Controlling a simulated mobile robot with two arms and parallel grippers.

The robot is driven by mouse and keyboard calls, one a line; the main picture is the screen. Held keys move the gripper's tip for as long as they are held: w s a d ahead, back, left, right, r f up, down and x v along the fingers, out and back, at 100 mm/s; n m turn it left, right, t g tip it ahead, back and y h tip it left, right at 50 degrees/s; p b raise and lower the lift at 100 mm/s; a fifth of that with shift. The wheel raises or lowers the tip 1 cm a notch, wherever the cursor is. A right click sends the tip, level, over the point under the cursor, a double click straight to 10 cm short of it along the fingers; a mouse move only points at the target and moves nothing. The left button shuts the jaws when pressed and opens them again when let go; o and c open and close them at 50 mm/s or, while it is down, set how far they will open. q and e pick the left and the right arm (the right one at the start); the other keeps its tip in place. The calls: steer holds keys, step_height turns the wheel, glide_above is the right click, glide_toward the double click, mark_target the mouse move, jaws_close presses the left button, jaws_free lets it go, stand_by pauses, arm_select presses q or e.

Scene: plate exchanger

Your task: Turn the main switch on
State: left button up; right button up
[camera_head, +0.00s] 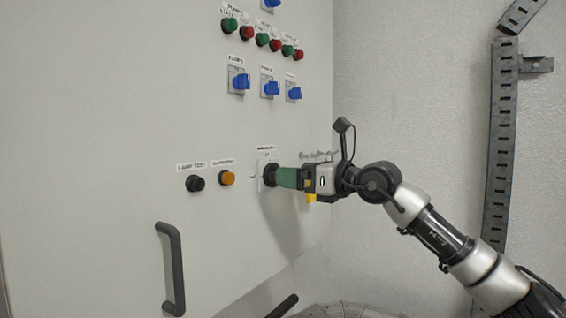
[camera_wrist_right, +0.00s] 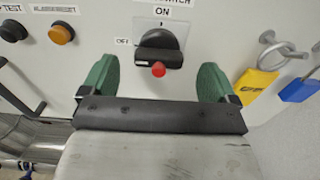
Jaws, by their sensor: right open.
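The main switch (camera_wrist_right: 160,42) is a black rotary knob on a white plate, with a red piece at its lower edge. Its handle bar lies about horizontal, level with the OFF label on its left; the ON label is above. In the head view the switch (camera_head: 268,175) is on the cabinet front, partly hidden by my right gripper (camera_head: 280,177). In the wrist view my right gripper (camera_wrist_right: 158,72) is open, its green fingers on either side of the knob, with gaps on both sides. My left gripper is not in view.
A yellow padlock (camera_wrist_right: 254,82) and a blue padlock (camera_wrist_right: 297,89) hang right of the switch. An orange button (camera_head: 227,178) and black lamp-test button (camera_head: 195,183) sit left. Blue switches (camera_head: 241,82) are above. A dark handle (camera_head: 174,270) sticks out at lower left.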

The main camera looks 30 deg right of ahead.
steer(key=p+x, duration=0.1)
steer(key=x, duration=0.1)
steer(key=shift+w+a+r, duration=0.15)
steer(key=shift+w, duration=0.15)
steer(key=shift+w+a, duration=0.2)
steer(key=shift+w, duration=0.3)
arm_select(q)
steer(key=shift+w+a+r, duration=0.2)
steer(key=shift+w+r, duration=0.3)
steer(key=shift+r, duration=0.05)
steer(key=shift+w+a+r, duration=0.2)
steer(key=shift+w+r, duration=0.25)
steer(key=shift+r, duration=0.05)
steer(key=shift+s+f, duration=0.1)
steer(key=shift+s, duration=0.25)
arm_select(e)
steer(key=c, duration=0.9)
